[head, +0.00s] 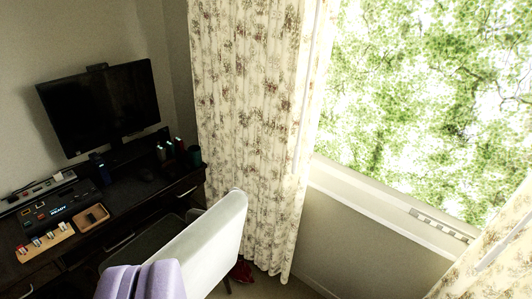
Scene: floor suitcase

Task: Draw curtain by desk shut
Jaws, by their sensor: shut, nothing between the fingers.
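The curtain by the desk (250,120) is cream with a reddish-brown floral print. It hangs in folds from above the frame to near the floor, between the desk and the window. It is gathered at the window's left side, and most of the glass (420,100) is uncovered. Part of a second floral curtain (495,255) shows at the lower right edge. The desk (125,205) is dark and stands at the left. My gripper does not show in this view.
A white chair (205,245) with a purple cloth (145,280) over it stands close in front of the desk and the curtain's lower left. A black monitor (100,105) and small items stand on the desk. A pale sill (390,210) runs below the window.

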